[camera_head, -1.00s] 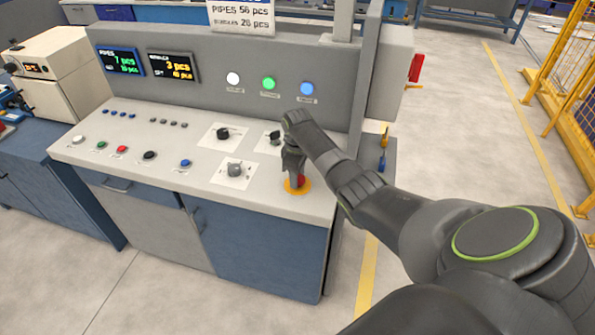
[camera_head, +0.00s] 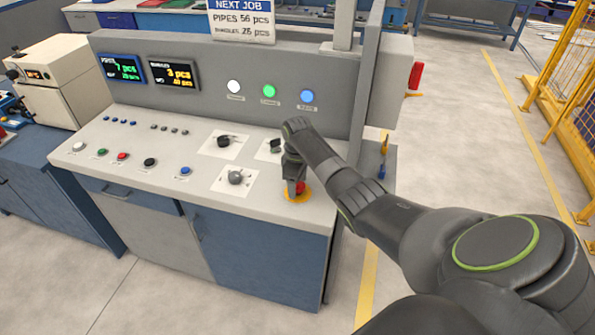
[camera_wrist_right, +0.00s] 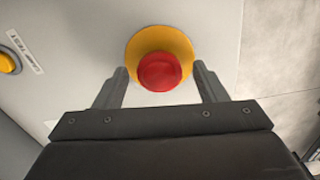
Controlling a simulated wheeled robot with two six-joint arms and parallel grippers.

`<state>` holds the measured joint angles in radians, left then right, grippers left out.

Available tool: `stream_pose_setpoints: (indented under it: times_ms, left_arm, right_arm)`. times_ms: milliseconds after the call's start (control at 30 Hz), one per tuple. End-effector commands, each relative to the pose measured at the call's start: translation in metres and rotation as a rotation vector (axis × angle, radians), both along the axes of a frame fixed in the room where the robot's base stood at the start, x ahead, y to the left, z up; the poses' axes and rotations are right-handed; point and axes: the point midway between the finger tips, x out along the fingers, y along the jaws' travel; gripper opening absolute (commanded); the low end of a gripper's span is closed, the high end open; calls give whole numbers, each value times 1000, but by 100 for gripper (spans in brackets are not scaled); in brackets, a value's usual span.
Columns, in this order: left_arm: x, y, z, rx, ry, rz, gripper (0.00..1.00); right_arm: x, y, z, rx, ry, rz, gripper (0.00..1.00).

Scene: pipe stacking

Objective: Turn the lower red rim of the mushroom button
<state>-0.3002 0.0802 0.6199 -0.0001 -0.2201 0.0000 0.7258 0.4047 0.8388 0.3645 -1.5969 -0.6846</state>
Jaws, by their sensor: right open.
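The red mushroom button (camera_wrist_right: 160,71) sits on a yellow round base (camera_wrist_right: 148,43) in the right wrist view. In the head view the button (camera_head: 300,187) is partly hidden behind my right gripper (camera_head: 293,184), and its yellow base (camera_head: 303,196) shows around it. My right gripper (camera_wrist_right: 162,84) is open, with one finger on each side of the button. A small gap shows between each finger and the red cap. The lower rim of the cap is hard to make out from above. My left gripper is not in view.
The button is near the right front edge of the grey control desk (camera_head: 130,165). A grey knob (camera_head: 236,177) on a white plate and a black selector (camera_head: 224,141) are to its left. A yellow button (camera_wrist_right: 8,62) shows in the wrist view.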

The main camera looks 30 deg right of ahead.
Motion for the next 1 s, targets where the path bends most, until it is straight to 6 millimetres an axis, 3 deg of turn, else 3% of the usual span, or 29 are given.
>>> stream_pose_setpoints:
  times_ms: [267, 567, 700, 800, 1000]
  left_arm:
    - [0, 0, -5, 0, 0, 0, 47]
    - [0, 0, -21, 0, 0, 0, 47]
    - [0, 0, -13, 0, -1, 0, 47]
    - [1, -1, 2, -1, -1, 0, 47]
    - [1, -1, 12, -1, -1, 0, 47]
  right_arm:
    - [2, -1, 39, -2, -6, 1, 65]
    - [2, 0, 113, -3, -7, 1, 65]
    - [1, 0, 150, -1, -2, 0, 65]
    - [0, 0, 161, 0, 2, 0, 65]
    - [0, 0, 170, 0, 1, 0, 65]
